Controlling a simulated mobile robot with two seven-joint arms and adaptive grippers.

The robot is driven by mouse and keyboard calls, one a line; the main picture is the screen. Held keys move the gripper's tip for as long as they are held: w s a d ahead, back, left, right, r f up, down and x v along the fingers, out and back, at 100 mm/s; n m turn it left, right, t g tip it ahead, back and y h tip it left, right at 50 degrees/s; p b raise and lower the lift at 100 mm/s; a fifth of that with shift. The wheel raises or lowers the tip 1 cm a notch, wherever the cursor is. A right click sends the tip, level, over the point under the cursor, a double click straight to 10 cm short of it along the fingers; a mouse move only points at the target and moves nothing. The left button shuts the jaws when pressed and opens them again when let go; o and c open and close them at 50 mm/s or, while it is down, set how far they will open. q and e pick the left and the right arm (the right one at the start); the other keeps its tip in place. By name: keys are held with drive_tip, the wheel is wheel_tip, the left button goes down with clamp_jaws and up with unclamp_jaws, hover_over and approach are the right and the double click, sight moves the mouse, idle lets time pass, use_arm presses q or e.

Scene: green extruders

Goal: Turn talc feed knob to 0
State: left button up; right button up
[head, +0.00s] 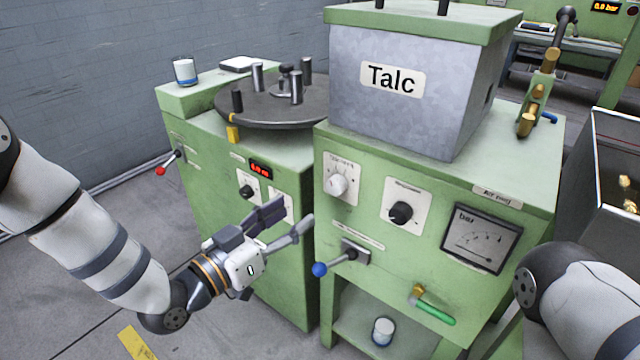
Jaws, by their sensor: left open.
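A grey metal box (395,95) labelled "Talc" sits on top of the green machine. On the machine's front below it are a white knob (339,184) on a pale plate at the left and a black knob (401,213) on another plate to its right. The small print around both knobs is too fine to read surely, so their settings cannot be told. My left gripper (292,214) is open and empty, left of and below the white knob, apart from it. My right gripper is out of view; only part of my right arm shows at lower right.
A blue-ball lever (320,269), a bar gauge (481,238) and a green-handled valve (435,313) are on the same front. The left machine has a turntable (272,105), a red-ball lever (161,170) and a small black knob (246,191). A can (383,331) stands on the lower shelf.

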sight(333, 188)
use_arm(q)
drive_tip(key=b+x, duration=0.1)
drive_tip(key=x, duration=0.8)
drive_tip(key=shift+d+f, duration=0.1)
drive_tip(key=shift+d, duration=0.2)
drive_tip(key=shift+w+d, duration=0.3)
drive_tip(key=shift+w, duration=0.25)
drive_tip(key=c, duration=1.2)
